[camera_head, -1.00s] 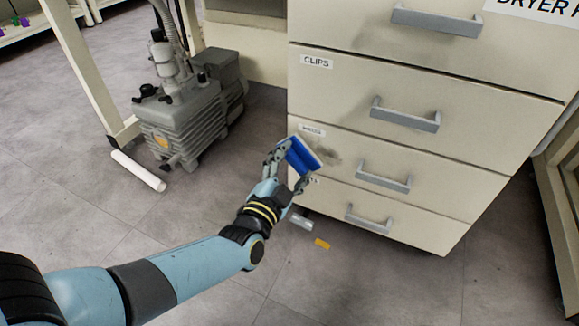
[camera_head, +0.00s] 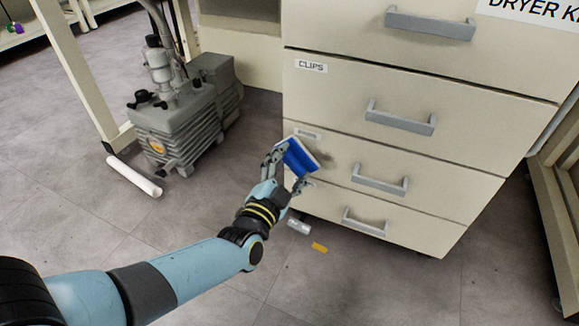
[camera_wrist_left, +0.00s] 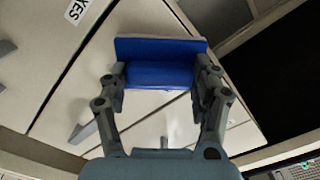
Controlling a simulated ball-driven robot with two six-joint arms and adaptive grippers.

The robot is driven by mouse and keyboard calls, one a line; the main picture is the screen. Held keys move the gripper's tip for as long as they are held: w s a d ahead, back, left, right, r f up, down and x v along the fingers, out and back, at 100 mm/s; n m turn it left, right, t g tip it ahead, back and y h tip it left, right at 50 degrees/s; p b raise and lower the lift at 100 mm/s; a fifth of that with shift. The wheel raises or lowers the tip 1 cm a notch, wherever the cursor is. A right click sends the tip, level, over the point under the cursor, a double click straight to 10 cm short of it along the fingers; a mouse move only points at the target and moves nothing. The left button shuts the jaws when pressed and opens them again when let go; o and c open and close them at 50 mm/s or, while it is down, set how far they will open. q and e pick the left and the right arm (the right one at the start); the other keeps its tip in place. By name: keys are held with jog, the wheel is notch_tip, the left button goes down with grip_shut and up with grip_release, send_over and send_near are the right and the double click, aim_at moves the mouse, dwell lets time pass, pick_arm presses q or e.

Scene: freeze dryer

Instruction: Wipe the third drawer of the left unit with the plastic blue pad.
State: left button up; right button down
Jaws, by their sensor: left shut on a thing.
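My left gripper (camera_head: 287,170) is shut on the blue pad (camera_head: 298,157), a blue block with a pale face. The pad also shows between both fingers in the left wrist view (camera_wrist_left: 160,73). It is at the left part of the third drawer (camera_head: 424,184), by a dark smudge (camera_head: 343,166) on the drawer front. Whether the pad touches the front I cannot tell. The third drawer is shut and has a grey handle (camera_head: 380,180). The pad and fingers cover part of its left side. My right gripper is not in view.
The second drawer, labelled CLIPS (camera_head: 311,66), and the bottom drawer (camera_head: 410,227) are shut. A grey pump (camera_head: 188,118) and a white tube (camera_head: 134,176) are on the floor at left. A small metallic piece (camera_head: 299,227) and a yellow piece (camera_head: 319,248) lie below the gripper.

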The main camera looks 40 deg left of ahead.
aim_at(311, 164)
pick_arm(q)
jog(key=shift+x, duration=0.8)
jog(key=shift+d, duration=0.1)
jog(key=shift+w+d, duration=0.15)
jog(key=shift+d, duration=0.6)
jog(key=shift+w+d, duration=0.1)
jog(key=shift+d, duration=0.7)
jog(key=shift+w+d, duration=0.3)
jog(key=shift+d, duration=0.8)
jog(key=shift+w+d, duration=0.3)
jog(key=shift+d, duration=0.75)
jog(key=shift+w+d, duration=0.3)
jog(key=shift+d, duration=0.8)
jog(key=shift+w, duration=0.1)
jog(key=shift+a, duration=0.15)
